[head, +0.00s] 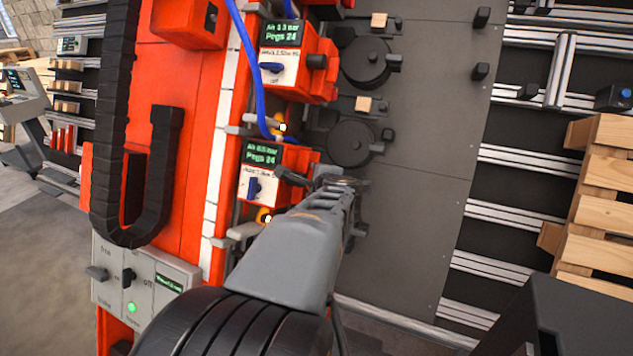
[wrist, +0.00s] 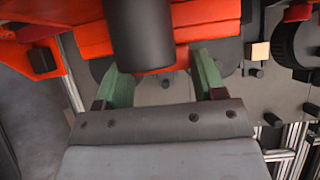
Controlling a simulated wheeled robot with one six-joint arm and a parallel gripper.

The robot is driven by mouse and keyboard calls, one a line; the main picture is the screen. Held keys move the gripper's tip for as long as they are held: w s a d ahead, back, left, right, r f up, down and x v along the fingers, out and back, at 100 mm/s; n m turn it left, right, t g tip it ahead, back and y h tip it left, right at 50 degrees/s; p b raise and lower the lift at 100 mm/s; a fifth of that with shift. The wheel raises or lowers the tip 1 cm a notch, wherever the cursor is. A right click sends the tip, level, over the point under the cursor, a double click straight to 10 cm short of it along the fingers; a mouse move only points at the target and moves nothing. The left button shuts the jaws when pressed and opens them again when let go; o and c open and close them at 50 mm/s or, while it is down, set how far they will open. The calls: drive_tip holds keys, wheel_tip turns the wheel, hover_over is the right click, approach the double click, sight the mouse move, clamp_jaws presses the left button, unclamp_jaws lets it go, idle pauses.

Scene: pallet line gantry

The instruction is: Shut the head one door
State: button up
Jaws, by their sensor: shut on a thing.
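Two red head units stand one above the other on the gantry. The upper one (head: 300,60) and the lower one (head: 262,160) each have a green-lettered display and a blue lever.
Black round reels (head: 352,143) sit on the grey panel (head: 430,110) right of the units. A blue hose (head: 245,70) and a black cable chain (head: 110,120) run at left. A control box (head: 140,280) is lower left. Wooden pallets (head: 600,200) are stacked at right.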

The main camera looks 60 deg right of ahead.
drive_tip(key=shift+w+a+r, duration=0.2)
drive_tip(key=shift+w+r, duration=0.05)
drive_tip(key=shift+w, duration=0.05)
drive_tip(key=o, duration=1)
drive_tip(key=shift+o, duration=1.4)
drive_tip(key=shift+a, duration=0.1)
drive_tip(key=shift+f, duration=0.1)
drive_tip(key=shift+s, duration=0.1)
drive_tip(key=p+v, duration=0.2)
drive_tip(key=v, duration=1.2)
drive_tip(key=shift+s, duration=0.2)
drive_tip(key=shift+d, duration=0.2)
